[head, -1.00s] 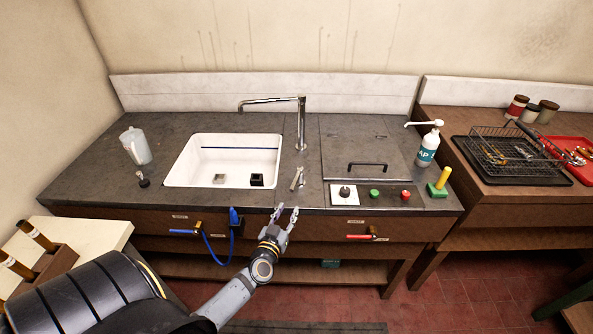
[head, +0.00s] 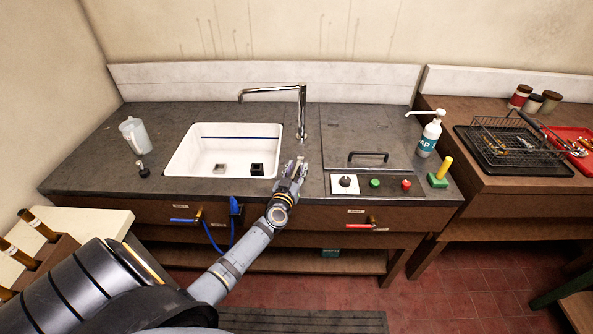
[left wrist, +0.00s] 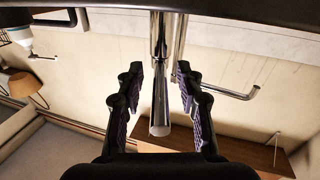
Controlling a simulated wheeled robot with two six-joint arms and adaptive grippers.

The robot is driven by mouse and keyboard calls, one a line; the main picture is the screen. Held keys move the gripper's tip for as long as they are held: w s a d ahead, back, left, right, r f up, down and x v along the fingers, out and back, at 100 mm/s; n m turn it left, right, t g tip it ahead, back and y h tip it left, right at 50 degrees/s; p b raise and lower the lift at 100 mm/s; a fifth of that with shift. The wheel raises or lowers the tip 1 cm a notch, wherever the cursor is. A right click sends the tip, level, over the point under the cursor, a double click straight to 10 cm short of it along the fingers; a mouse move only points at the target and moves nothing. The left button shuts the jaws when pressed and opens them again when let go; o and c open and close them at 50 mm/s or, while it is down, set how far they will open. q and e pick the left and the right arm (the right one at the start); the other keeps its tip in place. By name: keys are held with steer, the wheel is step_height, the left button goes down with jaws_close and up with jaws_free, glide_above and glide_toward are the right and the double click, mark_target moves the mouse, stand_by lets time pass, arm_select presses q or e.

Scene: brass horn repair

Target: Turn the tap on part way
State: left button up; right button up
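The chrome tap (head: 301,112) stands behind the right edge of the white sink (head: 178,165), its spout reaching left over the basin. Its lever is mostly hidden by my left gripper (head: 295,168) in the head view. In the left wrist view, the chrome lever (left wrist: 161,105) points toward the camera between the fingers of my left gripper (left wrist: 157,76). The fingers are open, one on each side, with a visible gap to the lever. The tap's spout (left wrist: 228,91) shows to the right there. No water shows. My right gripper is not in view.
A clear jug (head: 135,136) stands left of the sink. Right of the gripper are a panel with a green button (head: 375,183) and a red button (head: 406,185), a lid with a black handle (head: 368,154), and a soap bottle (head: 429,138). Blue- and red-handled valves sit on the counter front.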

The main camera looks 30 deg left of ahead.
arm_select(q)
steer(key=shift+c, duration=0.6)
jaws_close()
